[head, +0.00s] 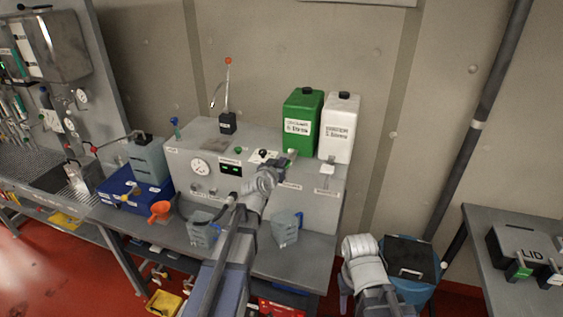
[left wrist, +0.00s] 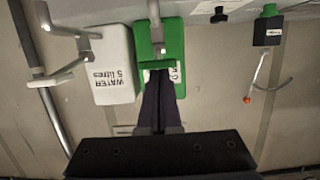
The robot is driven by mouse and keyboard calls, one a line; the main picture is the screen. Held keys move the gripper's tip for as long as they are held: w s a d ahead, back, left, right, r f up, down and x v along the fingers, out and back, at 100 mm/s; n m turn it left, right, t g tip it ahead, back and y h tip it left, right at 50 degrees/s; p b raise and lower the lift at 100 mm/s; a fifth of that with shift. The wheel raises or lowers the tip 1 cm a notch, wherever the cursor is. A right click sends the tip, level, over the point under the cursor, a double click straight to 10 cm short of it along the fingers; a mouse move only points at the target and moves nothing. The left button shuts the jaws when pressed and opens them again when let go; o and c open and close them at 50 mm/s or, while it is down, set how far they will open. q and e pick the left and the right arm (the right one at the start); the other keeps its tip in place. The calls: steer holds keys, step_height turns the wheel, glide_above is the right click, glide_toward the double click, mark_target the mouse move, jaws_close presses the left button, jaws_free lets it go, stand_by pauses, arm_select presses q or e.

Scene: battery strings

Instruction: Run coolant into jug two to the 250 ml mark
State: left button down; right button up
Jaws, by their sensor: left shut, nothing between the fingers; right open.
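The green coolant can (head: 303,112) stands on the grey bench unit. It also shows upside down in the left wrist view (left wrist: 174,38), with a metal tap (left wrist: 155,30) in front of it. My left gripper (head: 287,163) is shut and empty at that tap; its dark fingers (left wrist: 158,82) point at the lever. I cannot tell whether they touch it. One clear jug (head: 286,229) stands below, in front of the unit; another (head: 203,229) stands to its left. Their numbers, marks and levels are unreadable. My right gripper (head: 346,287) is open at lower right, mostly hidden by its wrist.
A white water can (head: 341,122) stands right of the green one. The unit (head: 213,150) carries a gauge and a green display. An orange funnel (head: 160,210) and blue tray (head: 122,190) are at left. A dark-lidded blue bin (head: 425,287) stands at right.

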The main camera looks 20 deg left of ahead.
arm_select(q)
steer(key=f+b, duration=0.2)
steer(key=s+f+b, duration=0.1)
steer(key=f, duration=0.1)
steer(key=shift+d+f+b, duration=0.1)
steer(key=shift+f+b, duration=0.15)
steer(key=shift+b, duration=0.15)
arm_select(e)
steer(key=f, duration=0.4)
steer(key=shift+s+f, duration=0.25)
steer(key=shift+d, duration=0.1)
stand_by(1.8)
arm_select(q)
steer(key=shift+r, duration=0.1)
stand_by(0.7)
